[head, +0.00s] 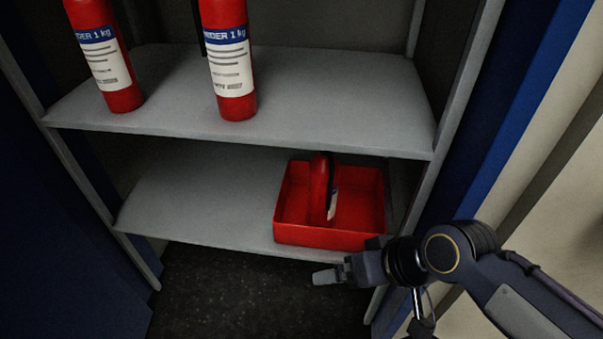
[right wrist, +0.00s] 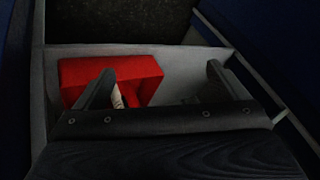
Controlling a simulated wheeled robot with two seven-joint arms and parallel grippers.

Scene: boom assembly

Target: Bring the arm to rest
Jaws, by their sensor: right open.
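My right gripper (head: 328,275) is in front of the lower shelf, just below the front edge of a red open tray (head: 305,237) in the head view. In the right wrist view its two fingers (right wrist: 160,68) are spread wide with nothing between them gripped. The tray (right wrist: 85,72) shows there beyond the left finger, apart from the jaws as far as I can tell. A red extinguisher-like object with a white label (head: 320,190) stands tilted in the tray. My left gripper is not in view.
Two red fire extinguishers (head: 230,60) (head: 104,60) stand upright on the upper shelf (head: 330,110). The lower shelf (head: 200,200) is clear left of the tray. The cabinet's right side post (head: 462,90) is close to my right arm. Dark floor (head: 250,295) lies below.

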